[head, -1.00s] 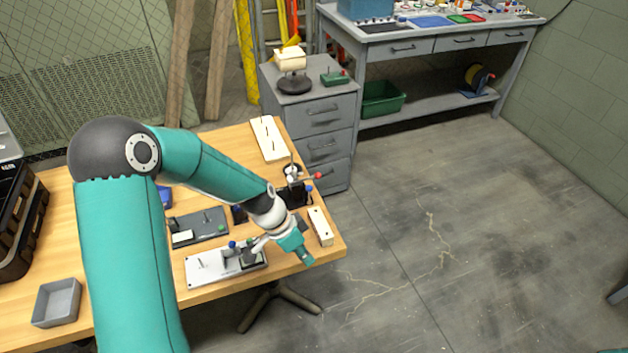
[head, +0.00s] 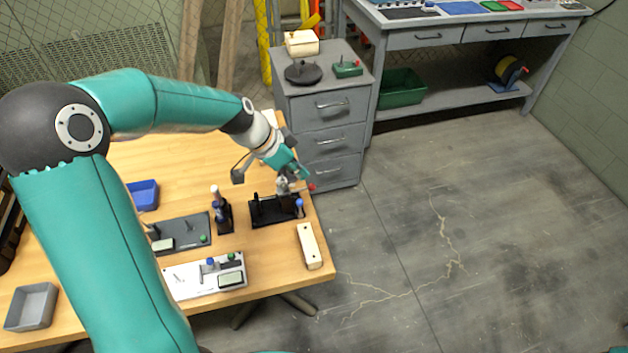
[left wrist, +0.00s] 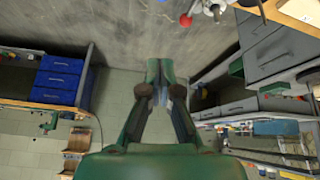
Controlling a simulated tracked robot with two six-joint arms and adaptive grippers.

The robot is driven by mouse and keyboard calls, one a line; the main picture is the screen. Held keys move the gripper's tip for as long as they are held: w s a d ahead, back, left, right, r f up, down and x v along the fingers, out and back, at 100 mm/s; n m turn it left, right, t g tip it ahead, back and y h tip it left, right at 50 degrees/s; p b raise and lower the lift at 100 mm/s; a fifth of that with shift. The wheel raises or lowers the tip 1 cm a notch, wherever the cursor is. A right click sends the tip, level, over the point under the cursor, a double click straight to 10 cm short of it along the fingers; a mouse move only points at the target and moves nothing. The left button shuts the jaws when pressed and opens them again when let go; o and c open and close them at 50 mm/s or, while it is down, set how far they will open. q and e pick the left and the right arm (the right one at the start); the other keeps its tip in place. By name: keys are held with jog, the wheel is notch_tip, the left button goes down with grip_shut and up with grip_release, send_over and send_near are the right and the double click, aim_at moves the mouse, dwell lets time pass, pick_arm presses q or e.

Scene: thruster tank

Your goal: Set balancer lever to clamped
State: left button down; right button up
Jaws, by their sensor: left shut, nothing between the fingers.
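A black fixture (head: 265,211) stands near the table's right edge, with a metal part on top, a red-knobbed lever (head: 311,187) and a blue-knobbed lever (head: 299,203). No label shows which of these is the balancer lever. My left gripper (head: 302,174) is shut and empty, just above and behind the red knob in the head view; I cannot tell if it touches. In the left wrist view, the gripper's fingers (left wrist: 160,68) are together, and the red knob (left wrist: 186,20) shows beyond them near metal parts. My right gripper is out of view.
On the table are a white board (head: 205,277), a grey board (head: 185,233), a cream block (head: 309,246), a blue tray (head: 143,195) and a grey tray (head: 31,307). A grey drawer cabinet (head: 325,120) stands close behind the fixture. Floor to the right is clear.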

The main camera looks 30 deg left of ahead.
pick_arm(q)
jog(key=p, duration=0.2)
send_over(300, 209)
jog(key=w+d, duration=0.2)
jog(key=w, duration=0.3)
notch_tip(300, 209, down, 9)
jog(key=s, duration=0.1)
jog(key=s+a, duration=0.1)
jog(key=s, duration=0.1)
jog(key=shift+s+a+b, duration=0.2)
jog(key=shift+a+b, duration=0.1)
